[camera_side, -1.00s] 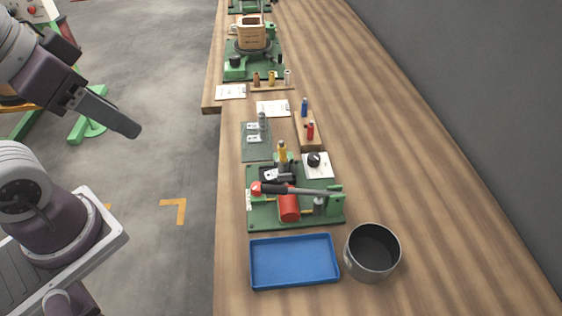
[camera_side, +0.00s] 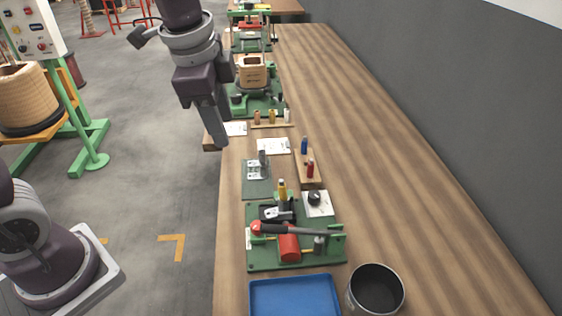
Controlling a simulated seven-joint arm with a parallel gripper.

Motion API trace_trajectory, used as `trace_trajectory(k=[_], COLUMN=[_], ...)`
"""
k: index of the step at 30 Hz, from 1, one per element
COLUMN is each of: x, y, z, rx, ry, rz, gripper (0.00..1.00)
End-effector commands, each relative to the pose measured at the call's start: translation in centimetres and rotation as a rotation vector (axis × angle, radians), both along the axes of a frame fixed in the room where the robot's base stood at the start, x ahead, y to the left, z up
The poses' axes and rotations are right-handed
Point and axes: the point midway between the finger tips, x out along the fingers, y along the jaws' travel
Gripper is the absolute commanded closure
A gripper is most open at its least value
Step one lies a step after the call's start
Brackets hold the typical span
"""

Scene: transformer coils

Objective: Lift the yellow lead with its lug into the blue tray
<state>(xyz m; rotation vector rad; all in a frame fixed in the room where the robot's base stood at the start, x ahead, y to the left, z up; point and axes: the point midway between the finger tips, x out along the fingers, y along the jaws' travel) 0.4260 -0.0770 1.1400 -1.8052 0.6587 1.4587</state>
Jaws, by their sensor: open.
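The yellow lead (camera_side: 283,190) stands upright in the green crimping fixture (camera_side: 257,262) on the bench. Its lower end, at a grey metal part, is partly hidden, and I cannot make out the lug clearly. The blue tray (camera_side: 293,297) lies in front of the fixture, empty, cut off by the bottom edge of the view. My gripper (camera_side: 219,138) points down at the bench's left edge, behind and left of the lead and well above it. It is open and holds nothing.
A grey pot (camera_side: 376,291) stands right of the tray. A wooden block holds a blue lead (camera_side: 304,146) and a red lead (camera_side: 310,168). The bench's right side is clear.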

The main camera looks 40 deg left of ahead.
Motion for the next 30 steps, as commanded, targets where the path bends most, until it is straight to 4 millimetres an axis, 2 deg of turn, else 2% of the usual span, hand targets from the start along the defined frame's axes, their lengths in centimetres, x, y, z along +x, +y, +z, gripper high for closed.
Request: trace_trajectory(k=[1,3,6,9,14,21,25,30], x=[2.6,5.6,8.3,9.6,9.9,10.1,10.1,10.2], y=[-1.0,-2.3,-3.7,-4.5,-4.7,-4.7,-4.7,-4.7], z=[-2.2,-5.2,-9.0,-11.2,-13.3,-17.6,-18.7,-19.0], rx=[0.019,0.039,0.046,0.043,0.043,0.043,0.043,0.044], ry=[0.055,0.111,0.166,0.191,0.201,0.202,0.199,0.199], rz=[-0.122,-0.3,-0.485,-0.586,-0.621,-0.616,-0.615,-0.615], gripper=[0.58,0.58,0.58,0.58,0.58,0.58,0.58,0.58])
